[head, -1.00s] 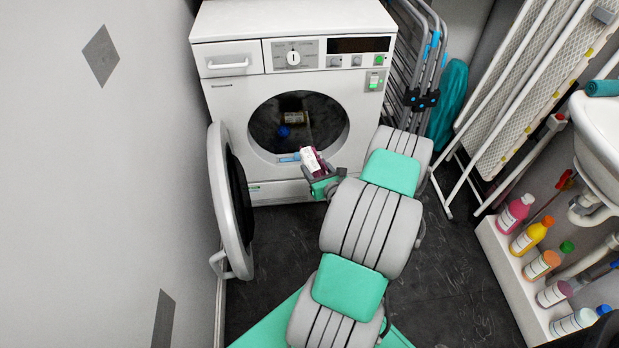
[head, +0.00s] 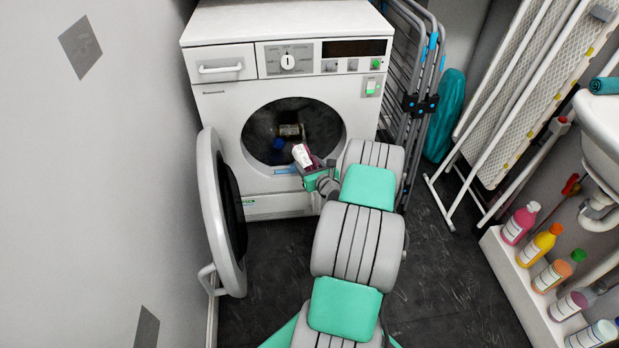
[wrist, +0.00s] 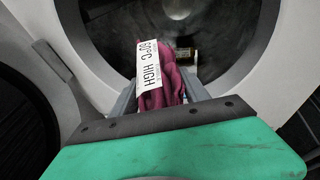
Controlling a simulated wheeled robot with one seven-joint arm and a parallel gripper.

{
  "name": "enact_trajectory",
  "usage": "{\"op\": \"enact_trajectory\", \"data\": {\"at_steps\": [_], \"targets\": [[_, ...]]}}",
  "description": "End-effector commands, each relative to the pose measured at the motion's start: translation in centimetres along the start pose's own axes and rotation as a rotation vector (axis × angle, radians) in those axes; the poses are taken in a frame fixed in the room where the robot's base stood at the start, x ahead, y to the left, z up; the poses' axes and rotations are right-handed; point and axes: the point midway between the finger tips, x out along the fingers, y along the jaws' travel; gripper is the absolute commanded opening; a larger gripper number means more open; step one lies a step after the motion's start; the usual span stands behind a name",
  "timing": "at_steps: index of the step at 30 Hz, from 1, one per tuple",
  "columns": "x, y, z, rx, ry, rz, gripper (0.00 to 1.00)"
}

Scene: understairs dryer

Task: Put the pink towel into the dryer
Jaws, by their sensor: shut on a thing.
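The pink towel (wrist: 158,80) is a dark pink, crumpled cloth with a white tag reading "60°C HIGH". My gripper (head: 312,166) is shut on it, and the jaws show on both sides of it in the wrist view (wrist: 165,90). The white dryer (head: 222,105) stands against the back wall with its round opening facing me. Its door (head: 210,200) is swung wide open to the left. The gripper and towel are in front of the lower right part of the opening. I cannot tell exactly whether the towel has crossed the rim.
A small brownish item (head: 290,130) and a blue item (head: 278,144) are inside the drum. A folded drying rack (head: 412,80) and ironing board (head: 515,90) stand right. Several bottles fill a white shelf (head: 520,275) beside the sink. Dark floor is free between.

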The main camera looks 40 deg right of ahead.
Motion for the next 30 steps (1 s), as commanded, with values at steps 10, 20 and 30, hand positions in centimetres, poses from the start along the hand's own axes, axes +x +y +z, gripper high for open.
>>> {"op": "enact_trajectory", "data": {"at_steps": [10,20,30], "targets": [[6.0,-1.7,0.4,-0.003,-0.002,0.003,0.1],[11.5,-3.4,0.6,-0.004,-0.002,0.002,0.1],[16.9,-5.1,1.9,-0.002,-0.001,0.002,0.1]]}}
